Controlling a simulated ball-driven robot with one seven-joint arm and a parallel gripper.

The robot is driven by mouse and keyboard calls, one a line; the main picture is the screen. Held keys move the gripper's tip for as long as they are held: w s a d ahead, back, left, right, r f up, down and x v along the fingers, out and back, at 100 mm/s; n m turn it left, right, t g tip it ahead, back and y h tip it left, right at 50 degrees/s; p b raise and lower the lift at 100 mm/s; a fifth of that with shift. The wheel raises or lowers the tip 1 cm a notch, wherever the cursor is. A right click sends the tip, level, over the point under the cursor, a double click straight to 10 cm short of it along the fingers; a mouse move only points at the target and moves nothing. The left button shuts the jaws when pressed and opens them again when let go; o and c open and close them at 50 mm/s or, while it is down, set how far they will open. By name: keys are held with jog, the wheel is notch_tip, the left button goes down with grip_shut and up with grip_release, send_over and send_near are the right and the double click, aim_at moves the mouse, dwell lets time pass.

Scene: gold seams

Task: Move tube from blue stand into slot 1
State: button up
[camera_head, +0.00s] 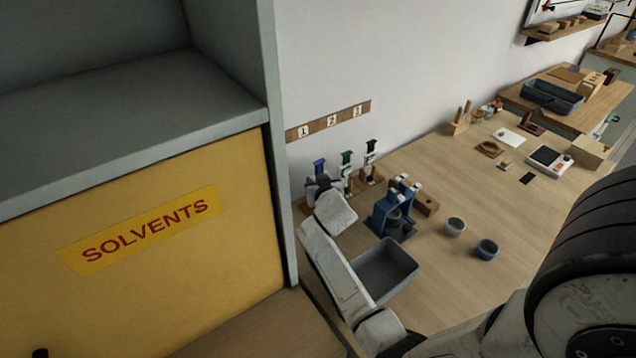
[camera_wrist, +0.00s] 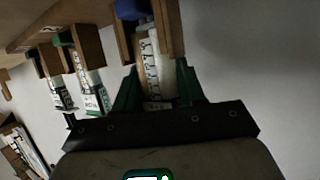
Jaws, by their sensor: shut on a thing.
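A white tube with a printed scale (camera_wrist: 150,65) and a blue cap (camera_wrist: 130,10) is between my gripper's green fingers (camera_wrist: 157,95) in the wrist view. My gripper is shut on it. The tube sits between the wooden side walls of a slot holder (camera_wrist: 170,25); how far it is seated I cannot tell. In the head view the blue cap (camera_head: 320,164) shows at the leftmost place, below number 1 on the wall strip (camera_head: 304,131), with my gripper (camera_head: 322,185) just below it. The blue stand (camera_head: 385,208) is to the right on the bench.
A green-capped tube (camera_head: 347,158) and a black-capped tube (camera_head: 370,147) stand to the right, below numbers 2 and 3. A grey bin (camera_head: 385,272) and two small cups (camera_head: 455,226) are on the bench. The yellow solvents cabinet (camera_head: 130,280) is close on the left.

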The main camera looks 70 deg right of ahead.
jog(key=shift+f+b, duration=0.25)
jog(key=shift+b, duration=0.05)
dwell(0.4)
jog(key=o, duration=1.1)
jog(key=shift+o, duration=0.2)
jog(key=shift+f+b, duration=0.15)
jog(key=shift+b, duration=0.15)
jog(key=shift+p+v, duration=0.65)
jog(key=shift+v, duration=1.8)
